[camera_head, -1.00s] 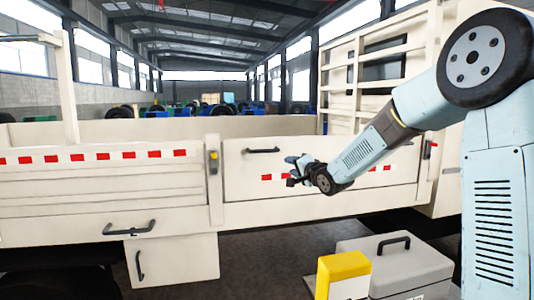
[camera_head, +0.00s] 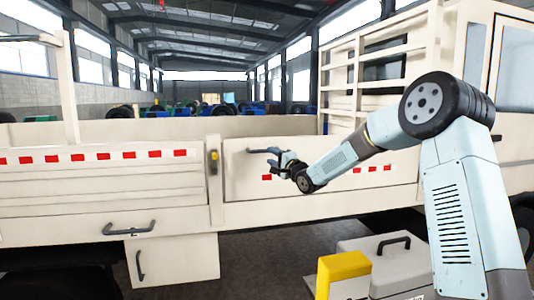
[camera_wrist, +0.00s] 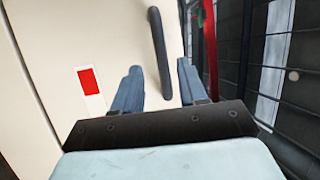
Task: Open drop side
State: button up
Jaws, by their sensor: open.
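The cream drop side (camera_head: 240,185) of the truck bed is upright, with red and white markings. Its dark bar handle (camera_wrist: 158,45) shows in the wrist view, running up from between my two blue fingers. My gripper is open and empty, and the fingers stand on either side of the handle in the wrist picture (camera_wrist: 159,75). I cannot tell how much depth separates them. A latch with a yellow part (camera_head: 213,157) sits on the post left of the panel.
A grey toolbox (camera_head: 385,258) and a yellow-topped box (camera_head: 343,270) stand low in front of the truck. Another side panel (camera_head: 100,185) lies left of the post. A slatted cream rack (camera_head: 340,75) rises behind the bed at right.

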aim_at(264, 152)
jog(key=shift+x, duration=3.15)
jog(key=shift+f, duration=0.1)
grip_shut()
